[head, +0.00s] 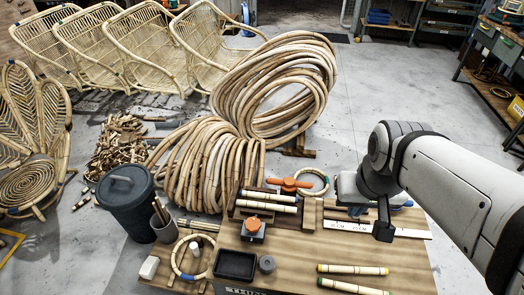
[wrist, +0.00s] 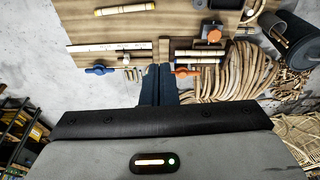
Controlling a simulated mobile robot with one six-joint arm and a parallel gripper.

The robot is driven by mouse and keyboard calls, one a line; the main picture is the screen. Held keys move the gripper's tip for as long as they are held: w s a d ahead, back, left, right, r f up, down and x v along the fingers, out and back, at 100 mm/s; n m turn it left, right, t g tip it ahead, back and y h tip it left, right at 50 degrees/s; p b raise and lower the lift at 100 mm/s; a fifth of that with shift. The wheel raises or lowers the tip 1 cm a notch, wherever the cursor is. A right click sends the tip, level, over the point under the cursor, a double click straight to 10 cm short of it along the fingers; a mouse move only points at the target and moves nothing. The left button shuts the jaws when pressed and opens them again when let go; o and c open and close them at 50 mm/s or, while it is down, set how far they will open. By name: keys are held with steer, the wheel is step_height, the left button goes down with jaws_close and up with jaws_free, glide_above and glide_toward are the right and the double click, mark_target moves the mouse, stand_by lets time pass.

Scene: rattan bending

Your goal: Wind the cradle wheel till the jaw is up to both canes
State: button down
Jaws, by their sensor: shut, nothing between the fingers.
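Two pale canes (head: 268,201) lie side by side in a dark cradle near the bench's far edge; they show in the wrist view (wrist: 197,57) too. An orange winged handle (head: 290,185), which looks like the cradle wheel, sits just beyond them; it also shows in the wrist view (wrist: 185,71). How close the jaw is to the canes is too small to tell. My gripper (wrist: 160,70) is shut and empty, its fingertips just left of the orange handle in the wrist view and apart from it. In the head view my arm hides part of the far bench edge.
A blue winged handle (wrist: 97,70) is by the ruler board (wrist: 110,47). An orange knob on a grey block (head: 253,228), a black tray (head: 235,264) and loose canes (head: 352,270) are on the bench. Cane coils (head: 205,165) stand beyond it. The bench's middle is clear.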

mark_target(252, 223)
steer(key=c, duration=2.1)
jaws_free()
steer(key=shift+c, duration=0.2)
